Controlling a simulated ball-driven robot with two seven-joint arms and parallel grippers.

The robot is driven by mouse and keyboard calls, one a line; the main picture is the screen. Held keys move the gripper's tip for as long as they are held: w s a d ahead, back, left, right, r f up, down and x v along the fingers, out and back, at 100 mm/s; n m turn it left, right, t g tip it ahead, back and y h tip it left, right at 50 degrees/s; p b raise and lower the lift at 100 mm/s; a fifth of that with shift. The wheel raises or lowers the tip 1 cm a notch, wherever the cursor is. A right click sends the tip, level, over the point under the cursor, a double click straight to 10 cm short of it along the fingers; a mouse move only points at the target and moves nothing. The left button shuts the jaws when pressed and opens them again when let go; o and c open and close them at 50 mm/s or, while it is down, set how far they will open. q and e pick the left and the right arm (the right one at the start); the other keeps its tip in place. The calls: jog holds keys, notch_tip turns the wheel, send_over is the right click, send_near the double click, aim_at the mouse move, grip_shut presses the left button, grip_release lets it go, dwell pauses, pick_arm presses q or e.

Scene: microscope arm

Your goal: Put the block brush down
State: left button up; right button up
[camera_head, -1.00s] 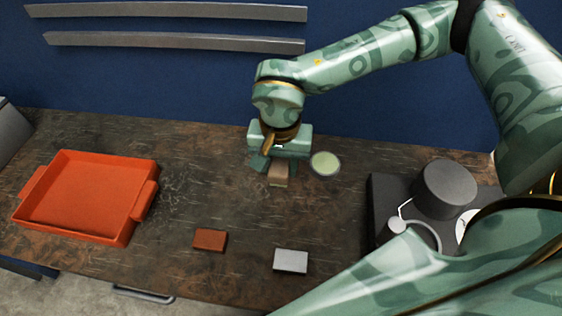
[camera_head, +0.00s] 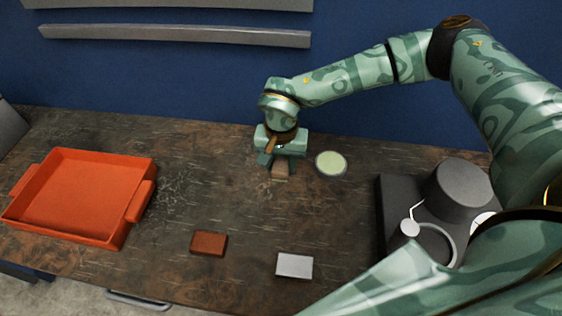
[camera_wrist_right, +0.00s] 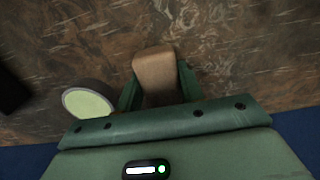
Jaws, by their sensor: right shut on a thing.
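The block brush (camera_head: 280,171) is a small light-brown block held between the fingers of my right gripper (camera_head: 281,164), toward the back of the table. In the right wrist view the brush (camera_wrist_right: 156,72) sits between the two green fingers of the right gripper (camera_wrist_right: 158,88), its end sticking out past them. The gripper points down and is shut on it. The brush is at or just above the wooden tabletop (camera_head: 330,215); I cannot tell whether it touches. Its underside is hidden. My left gripper is not in view.
A round pale-green dish (camera_head: 331,163) stands close to the right of the gripper. An orange tray (camera_head: 80,195) is at the left. A red-brown block (camera_head: 209,243) and a light-grey block (camera_head: 295,265) lie in front. A dark device (camera_head: 458,190) stands at the right. The table's middle is clear.

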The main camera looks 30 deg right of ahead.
aim_at(281, 162)
jog(key=o, duration=0.9)
jog(key=shift+f, duration=0.1)
notch_tip(281, 162, up, 12)
jog(key=p, duration=0.3)
